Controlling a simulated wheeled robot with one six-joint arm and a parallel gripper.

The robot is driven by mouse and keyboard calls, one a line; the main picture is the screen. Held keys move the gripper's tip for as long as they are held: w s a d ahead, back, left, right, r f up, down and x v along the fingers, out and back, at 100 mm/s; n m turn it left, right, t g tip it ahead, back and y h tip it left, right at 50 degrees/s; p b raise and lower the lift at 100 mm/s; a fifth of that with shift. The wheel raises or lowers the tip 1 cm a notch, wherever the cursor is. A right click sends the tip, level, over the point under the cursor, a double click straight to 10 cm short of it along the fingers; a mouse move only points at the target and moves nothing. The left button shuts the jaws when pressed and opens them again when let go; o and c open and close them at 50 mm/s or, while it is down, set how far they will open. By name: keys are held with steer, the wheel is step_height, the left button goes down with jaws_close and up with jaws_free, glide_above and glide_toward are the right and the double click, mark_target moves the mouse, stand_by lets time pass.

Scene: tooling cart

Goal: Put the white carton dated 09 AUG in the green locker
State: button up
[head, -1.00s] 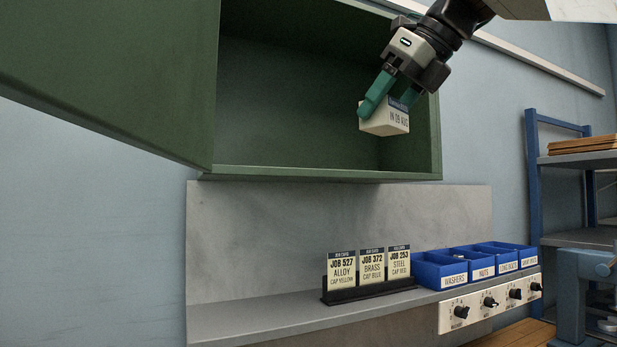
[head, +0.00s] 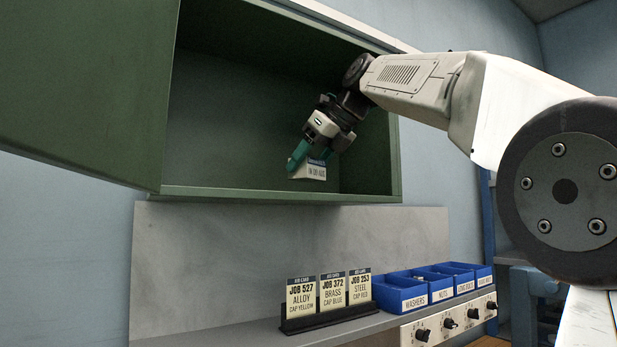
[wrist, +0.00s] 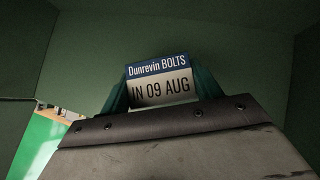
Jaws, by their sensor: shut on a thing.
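The white carton (head: 308,171) has a blue band and is held in my gripper (head: 308,160) inside the open green locker (head: 285,194), low and near its floor. Whether the carton touches the floor cannot be told. In the wrist view the carton (wrist: 160,84) reads "Dunrevin BOLTS" and "IN 09 AUG", and the teal fingers of my gripper (wrist: 160,95) close on its two sides. The locker's door (head: 80,95) stands wide open at the left. The carton's far side is hidden.
Below the locker, a shelf holds a black rack (head: 330,318) of job cards and several blue bins (head: 400,296) of hardware. Knobs (head: 447,322) line the panel under the bins. The locker's left interior looks empty.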

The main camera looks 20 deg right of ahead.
mark_target(306, 180)
steer(key=shift+f, duration=1.4)
steer(key=shift+f, duration=0.15)
steer(key=o, duration=1.4)
steer(key=shift+f, duration=0.1)
steer(key=shift+r, duration=0.25)
steer(key=v, duration=1.2)
steer(key=shift+s, duration=0.1)
